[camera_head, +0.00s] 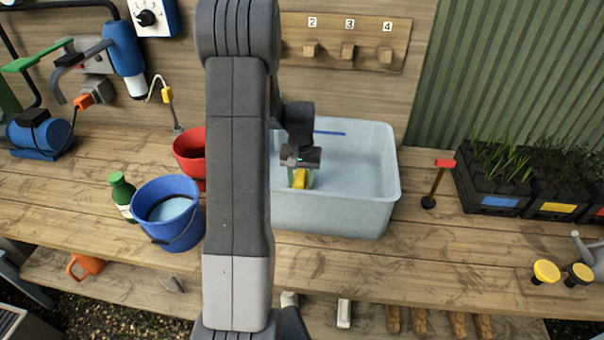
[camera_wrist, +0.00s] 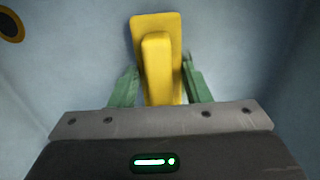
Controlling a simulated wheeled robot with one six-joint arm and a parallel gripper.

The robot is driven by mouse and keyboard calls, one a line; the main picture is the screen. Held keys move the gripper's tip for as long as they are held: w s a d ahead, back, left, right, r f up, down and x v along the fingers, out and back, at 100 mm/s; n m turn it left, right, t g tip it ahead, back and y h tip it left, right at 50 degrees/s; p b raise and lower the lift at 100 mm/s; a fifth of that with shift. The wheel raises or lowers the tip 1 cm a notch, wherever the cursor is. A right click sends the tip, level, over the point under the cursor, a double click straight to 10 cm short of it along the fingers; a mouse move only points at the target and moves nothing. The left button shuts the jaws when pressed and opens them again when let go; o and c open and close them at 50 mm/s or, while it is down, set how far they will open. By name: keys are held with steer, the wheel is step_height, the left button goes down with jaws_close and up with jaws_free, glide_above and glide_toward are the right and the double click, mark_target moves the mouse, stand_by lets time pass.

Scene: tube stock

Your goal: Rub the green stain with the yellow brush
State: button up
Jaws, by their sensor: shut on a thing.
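The yellow brush (camera_wrist: 158,70) is between the green fingers of my gripper (camera_wrist: 160,82) in the wrist view, and the gripper is shut on its raised handle. In the head view, my gripper (camera_head: 301,177) reaches down into the pale blue-grey tub (camera_head: 335,221), with the yellow brush (camera_head: 299,179) low inside it. The brush's underside is hidden, so I cannot tell whether it touches the tub floor. I can make out no green stain in either view. My arm covers the tub's left part.
A blue strip (camera_head: 330,133) shows at the tub's far side. A dark round spot with a yellow ring (camera_wrist: 10,25) is at the wrist view's upper left.

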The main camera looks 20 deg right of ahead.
mark_target(299, 184)
steer(key=shift+s+a+f+b, duration=0.1)
steer(key=shift+s+a+b, duration=0.1)
steer(key=shift+s+a, duration=0.25)
steer(key=shift+s+a+r+b, duration=0.1)
steer(key=shift+s+a+b, duration=0.1)
steer(key=shift+s, duration=0.45)
steer(key=shift+s+a+f+b, duration=0.15)
steer(key=shift+s+a, duration=0.2)
steer(key=shift+s, duration=0.2)
steer(key=shift+w+a, duration=0.55)
steer(key=shift+a, duration=0.2)
steer(key=shift+w+d+r+p, duration=0.2)
steer(key=shift+w+d, duration=0.3)
steer(key=shift+w, duration=0.25)
steer(key=shift+w+d+r+p, duration=0.15)
steer(key=shift+w+d, duration=0.3)
steer(key=shift+w, duration=0.3)
